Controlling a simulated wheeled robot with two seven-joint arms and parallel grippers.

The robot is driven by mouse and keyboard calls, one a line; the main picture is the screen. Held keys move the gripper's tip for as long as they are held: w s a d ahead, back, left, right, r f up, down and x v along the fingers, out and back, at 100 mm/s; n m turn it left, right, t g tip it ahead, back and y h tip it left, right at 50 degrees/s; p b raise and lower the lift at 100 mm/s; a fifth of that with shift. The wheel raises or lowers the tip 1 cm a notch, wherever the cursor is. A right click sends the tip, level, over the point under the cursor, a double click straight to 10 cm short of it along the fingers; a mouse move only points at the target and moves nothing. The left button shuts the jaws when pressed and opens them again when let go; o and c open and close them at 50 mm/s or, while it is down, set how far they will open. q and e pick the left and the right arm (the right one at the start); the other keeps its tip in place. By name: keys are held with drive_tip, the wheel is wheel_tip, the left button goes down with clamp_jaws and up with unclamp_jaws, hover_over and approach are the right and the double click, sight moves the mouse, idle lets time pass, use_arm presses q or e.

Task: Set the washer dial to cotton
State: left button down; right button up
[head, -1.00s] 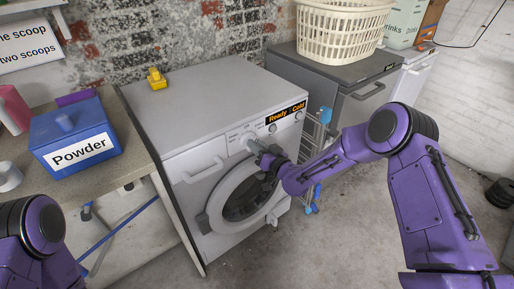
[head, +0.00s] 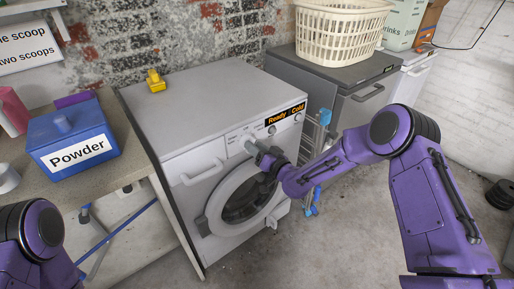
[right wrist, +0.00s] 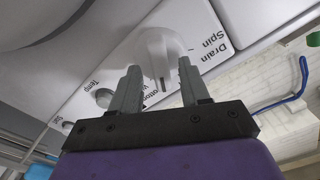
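The washer (head: 190,115) stands against the brick wall, with its round door shut. Its white dial (right wrist: 158,52) has a raised ridge and sits on the control panel. Printed words "Drain" and "Spin" show right of it, and a word partly hidden by a finger, ending like "Cotton", lies below it. My right gripper (right wrist: 160,88) is open, its two grey fingers on either side of the dial's ridge with gaps visible. My left gripper is out of view; only my left arm shows.
The washer's display (head: 286,113) reads "Ready" and "Cold". A smaller Temp knob (right wrist: 104,97) sits beside the dial. A yellow object (head: 155,81) lies on the washer. A blue Powder box (head: 72,140) stands on the left counter; a drying rack (head: 318,140) stands at the right.

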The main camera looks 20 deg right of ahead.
drive_tip(key=v, duration=1)
drive_tip(key=shift+s+b, duration=0.25)
drive_tip(key=shift+b, duration=0.1)
drive_tip(key=shift+d, duration=0.1)
drive_tip(key=s+d+f+m+g+h+p, duration=0.1)
drive_tip(key=s+f+m+g+h, duration=0.2)
drive_tip(key=s+f, duration=0.35)
drive_tip(key=s+d+f+m+g+h, duration=0.2)
drive_tip(key=s+f+g+h, duration=0.1)
drive_tip(key=s+f, duration=0.3)
drive_tip(key=s+d+f+g+h, duration=0.1)
drive_tip(key=s+f+g, duration=0.1)
drive_tip(key=s, duration=0.5)
drive_tip(key=s+d+f+g+h+p, duration=0.1)
drive_tip(key=s+f+g, duration=0.2)
drive_tip(key=s, duration=0.5)
drive_tip(key=s+d+f+g+h+p, duration=0.1)
drive_tip(key=s+f+g, duration=0.1)
drive_tip(key=s, duration=0.6)
drive_tip(key=shift+s+d+f+g+h, duration=0.2)
drive_tip(key=shift+d+g+h, duration=0.1)
drive_tip(key=shift+d+g, duration=0.1)
